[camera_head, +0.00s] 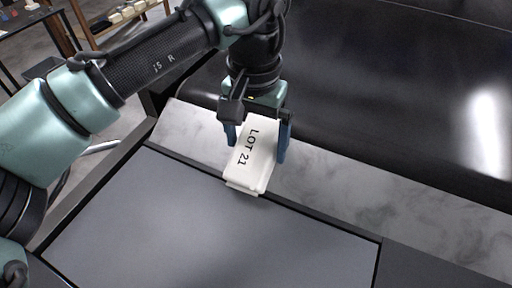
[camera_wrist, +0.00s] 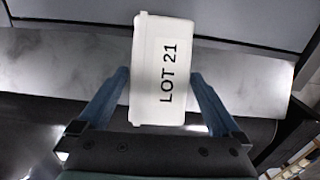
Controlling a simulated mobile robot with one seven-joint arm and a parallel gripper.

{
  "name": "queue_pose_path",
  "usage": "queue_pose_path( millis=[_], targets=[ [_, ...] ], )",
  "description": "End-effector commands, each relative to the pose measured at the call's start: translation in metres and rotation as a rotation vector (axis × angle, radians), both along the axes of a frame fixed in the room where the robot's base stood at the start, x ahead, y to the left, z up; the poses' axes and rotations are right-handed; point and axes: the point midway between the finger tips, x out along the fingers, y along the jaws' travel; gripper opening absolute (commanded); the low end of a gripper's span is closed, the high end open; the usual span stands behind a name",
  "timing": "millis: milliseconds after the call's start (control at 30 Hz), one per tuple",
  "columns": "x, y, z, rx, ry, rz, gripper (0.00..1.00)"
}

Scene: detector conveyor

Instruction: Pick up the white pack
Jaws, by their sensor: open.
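The white pack (camera_head: 252,158) is a box marked "LOT 21". In the head view it lies on the pale marbled strip, its near end reaching the edge of the grey panel. My gripper (camera_head: 257,142) is open, with one blue finger on each side of the pack. In the wrist view the pack (camera_wrist: 166,70) is between the blue fingers of my gripper (camera_wrist: 160,85), with its near end close to the palm. A small gap shows beside the fingers; whether either one touches the pack I cannot tell.
A black conveyor belt (camera_head: 400,95) lies behind the pale marbled strip (camera_head: 375,196). A flat grey panel (camera_head: 200,235) with a dark frame lies in front. Shelves with small items (camera_head: 120,14) stand at the far upper left. The strip right of the pack is clear.

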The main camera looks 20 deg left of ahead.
Motion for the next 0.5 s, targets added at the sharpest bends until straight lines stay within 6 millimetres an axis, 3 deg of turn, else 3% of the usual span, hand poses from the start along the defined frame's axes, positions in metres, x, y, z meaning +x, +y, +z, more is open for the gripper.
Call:
queue_pose_path(
  millis=[267,500],
  targets=[
    [0.0001,-0.0005,-0.0053,-0.001,-0.001,0.000,1.00],
    [0.0001,-0.0005,-0.0050,-0.001,-0.001,-0.001,0.60]
  ],
)
